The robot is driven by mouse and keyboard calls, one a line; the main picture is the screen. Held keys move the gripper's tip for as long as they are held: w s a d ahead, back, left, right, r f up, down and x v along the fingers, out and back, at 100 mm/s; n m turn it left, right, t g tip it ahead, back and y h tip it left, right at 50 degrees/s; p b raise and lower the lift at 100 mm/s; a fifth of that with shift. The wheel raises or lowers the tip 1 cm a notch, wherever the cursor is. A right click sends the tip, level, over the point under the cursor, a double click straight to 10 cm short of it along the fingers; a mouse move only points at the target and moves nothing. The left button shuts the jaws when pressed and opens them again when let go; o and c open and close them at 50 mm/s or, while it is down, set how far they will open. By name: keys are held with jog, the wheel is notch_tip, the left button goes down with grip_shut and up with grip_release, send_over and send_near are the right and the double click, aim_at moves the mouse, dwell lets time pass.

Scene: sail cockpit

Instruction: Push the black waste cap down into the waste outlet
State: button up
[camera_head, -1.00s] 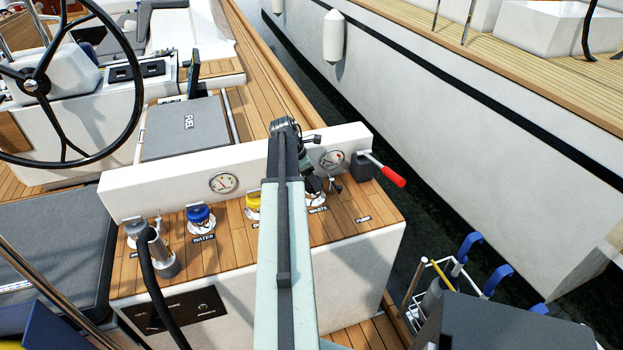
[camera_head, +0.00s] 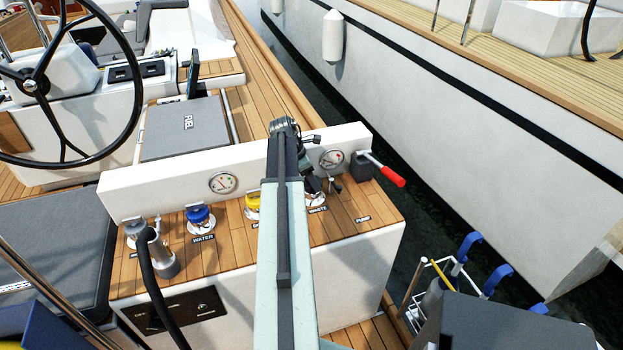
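The waste outlet (camera_head: 317,201) is at the right part of the wooden counter, just right of my arm, with a "WASTE" label in front of it. Only part of its pale rim shows. My gripper (camera_head: 312,187) is a dark shape over the outlet, partly behind my arm. I cannot tell its fingers apart or whether they are open. I cannot make out the black waste cap separately from the dark gripper parts there.
A blue cap (camera_head: 199,216) sits at the water outlet, and a yellow cap (camera_head: 252,203) is partly behind my arm. A hose nozzle (camera_head: 158,252) stands at the left. A red-handled lever (camera_head: 392,178) sticks out at the right. A white panel with gauges (camera_head: 222,183) stands behind.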

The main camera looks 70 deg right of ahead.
jog(key=shift+f+b, duration=0.6)
jog(key=shift+f, duration=0.05)
jog(key=o, duration=1.3)
jog(key=shift+c, duration=0.2)
jog(key=shift+r, duration=0.15)
jog(key=p+v, duration=1)
jog(key=v, duration=0.1)
